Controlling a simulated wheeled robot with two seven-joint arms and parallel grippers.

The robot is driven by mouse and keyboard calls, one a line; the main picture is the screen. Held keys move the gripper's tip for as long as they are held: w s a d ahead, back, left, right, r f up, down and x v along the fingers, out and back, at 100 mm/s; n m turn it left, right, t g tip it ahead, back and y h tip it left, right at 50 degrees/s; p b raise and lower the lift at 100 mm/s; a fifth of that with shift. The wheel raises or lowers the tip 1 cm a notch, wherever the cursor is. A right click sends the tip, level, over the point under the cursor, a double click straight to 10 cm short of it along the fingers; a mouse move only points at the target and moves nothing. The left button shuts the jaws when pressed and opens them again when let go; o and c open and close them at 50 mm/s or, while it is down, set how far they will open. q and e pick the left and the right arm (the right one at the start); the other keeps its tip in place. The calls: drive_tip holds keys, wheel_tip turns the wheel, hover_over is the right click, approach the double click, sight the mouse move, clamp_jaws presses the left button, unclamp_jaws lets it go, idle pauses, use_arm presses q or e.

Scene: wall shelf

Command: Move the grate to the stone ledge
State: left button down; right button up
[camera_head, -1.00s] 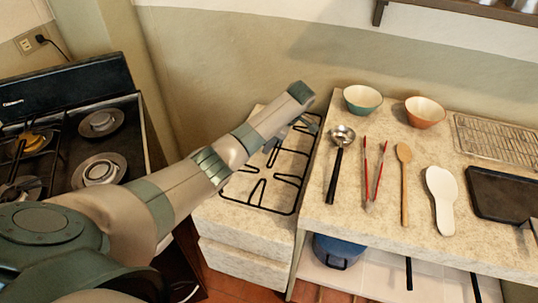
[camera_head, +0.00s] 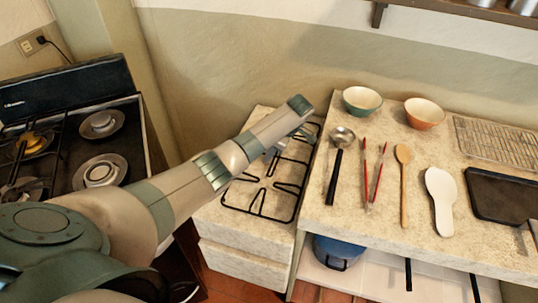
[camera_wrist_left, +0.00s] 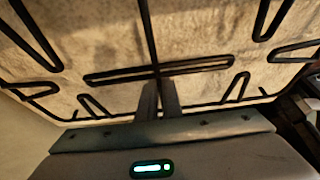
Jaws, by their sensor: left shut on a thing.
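The grate (camera_head: 264,187) is a black wire frame with prongs. It lies flat over the pale stone ledge (camera_head: 228,223), between the stove and the longer counter; I cannot tell whether all of it touches the stone. My left gripper (camera_head: 272,152) comes from the left over the grate, its fingers partly hidden by my arm. In the left wrist view, my left gripper (camera_wrist_left: 159,98) is shut on a bar of the grate (camera_wrist_left: 200,67), with speckled stone beneath. My right gripper is not in view.
The stove (camera_head: 140,140) with burners is at the left. The counter (camera_head: 400,232) at right holds a ladle (camera_head: 338,160), red tongs (camera_head: 373,175), a wooden spoon (camera_head: 404,185), a white spatula (camera_head: 440,200), two bowls, a rack and a dark tray. The wall is behind the ledge.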

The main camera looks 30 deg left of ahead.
sight(279, 156)
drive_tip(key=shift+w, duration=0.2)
use_arm(q)
drive_tip(key=c, duration=2)
unclamp_jaws()
drive_tip(key=shift+f, duration=0.1)
drive_tip(key=shift+c, duration=0.2)
drive_tip(key=shift+o, duration=0.5)
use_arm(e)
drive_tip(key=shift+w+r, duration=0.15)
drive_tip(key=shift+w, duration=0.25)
